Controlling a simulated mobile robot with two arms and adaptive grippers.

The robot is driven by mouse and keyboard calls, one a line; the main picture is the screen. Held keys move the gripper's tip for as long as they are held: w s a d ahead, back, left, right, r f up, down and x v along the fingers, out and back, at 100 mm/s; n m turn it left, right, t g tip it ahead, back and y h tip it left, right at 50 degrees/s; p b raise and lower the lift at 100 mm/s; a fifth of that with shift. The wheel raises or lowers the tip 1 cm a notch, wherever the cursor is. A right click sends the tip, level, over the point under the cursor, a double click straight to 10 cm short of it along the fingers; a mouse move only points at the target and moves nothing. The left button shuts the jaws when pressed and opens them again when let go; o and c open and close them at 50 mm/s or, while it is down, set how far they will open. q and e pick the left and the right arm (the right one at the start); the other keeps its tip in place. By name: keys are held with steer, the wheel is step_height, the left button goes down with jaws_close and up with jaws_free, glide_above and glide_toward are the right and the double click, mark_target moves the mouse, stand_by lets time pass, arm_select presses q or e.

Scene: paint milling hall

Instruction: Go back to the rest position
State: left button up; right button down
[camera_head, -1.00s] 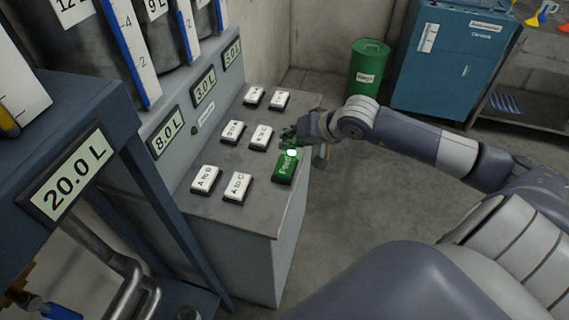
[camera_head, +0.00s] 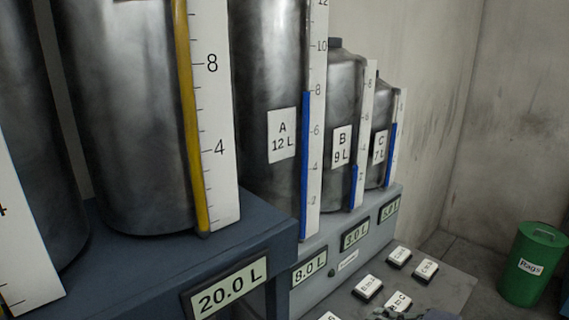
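A small dark part of my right gripper (camera_head: 393,313) shows at the bottom edge of the head view, over the front of the button panel (camera_head: 447,294). It is cut off by the frame, and I cannot tell whether its fingers are open or shut. Most of my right arm is out of the picture. My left gripper is not in view. Several white push buttons (camera_head: 368,287) are on the panel, and some are cut off below.
Steel tanks A (camera_head: 281,135), B (camera_head: 341,147) and C (camera_head: 380,147) stand behind the panel with blue level gauges. Their displays read 8.0 L, 3.0 L and 5.0 L. A larger tank (camera_head: 120,110) stands above a 20.0 L display (camera_head: 228,285). A green Rags bin (camera_head: 533,265) is at right.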

steer(key=a+r+m+t+y, duration=0.25)
steer(key=r+m+t, duration=0.6)
steer(key=m, duration=0.75)
steer(key=s+d+f+m+h, duration=0.1)
steer(key=d+m+h, duration=0.45)
steer(key=m, duration=0.55)
steer(key=s+d+f+m+h, duration=0.1)
steer(key=d+m+h, duration=0.3)
steer(key=m+h, duration=0.5)
steer(key=s+d+f+m+g+h, duration=0.1)
steer(key=s+f+m+g, duration=0.1)
steer(key=f+m, duration=0.35)
steer(key=s+d+f+m+g, duration=0.2)
steer(key=f+m+g, duration=0.15)
steer(key=m, duration=0.35)
steer(key=s+a+f+m+g+y, duration=0.2)
steer(key=s+a+f+m+g, duration=0.3)
steer(key=s+f, duration=0.35)
steer(key=s+a+f+m+g+y, duration=0.3)
steer(key=s+a+f+m+g, duration=0.3)
steer(key=s, duration=0.4)
step_height(320, 180, down, 27)
steer(key=s+d+f+g+b, duration=0.1)
steer(key=s+d+f, duration=0.2)
steer(key=s+f, duration=1.4)
steer(key=shift+s+f+n, duration=0.35)
steer(key=shift+s+f, duration=0.05)
steer(key=shift+s, duration=0.15)
